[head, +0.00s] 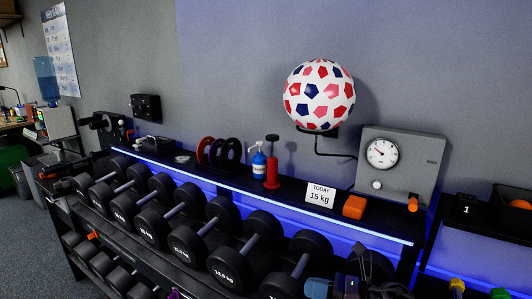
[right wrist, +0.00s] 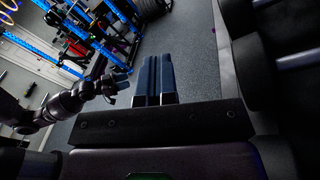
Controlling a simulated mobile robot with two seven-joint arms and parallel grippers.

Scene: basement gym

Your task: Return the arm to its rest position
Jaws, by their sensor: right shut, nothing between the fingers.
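My right gripper (right wrist: 154,76) shows in the right wrist view with its two dark blue fingers side by side, shut and empty. In the head view, the right gripper (head: 337,288) is low at the bottom edge, in front of the dumbbell rack, and partly cut off by the frame. In the right wrist view, another dark jointed arm of mine, the left one, comes in from the left and ends in the left gripper (right wrist: 118,84). It is small and dark there, so its jaw opening is unclear.
A rack of black dumbbells (head: 235,262) runs close by. Its lit top shelf (head: 330,222) holds a blue bottle (head: 258,163), a red pump-like item (head: 272,165), a sign (head: 320,195), an orange block (head: 354,207) and a gauge box (head: 412,158). Grey floor (right wrist: 195,50) is clear beyond my right fingers.

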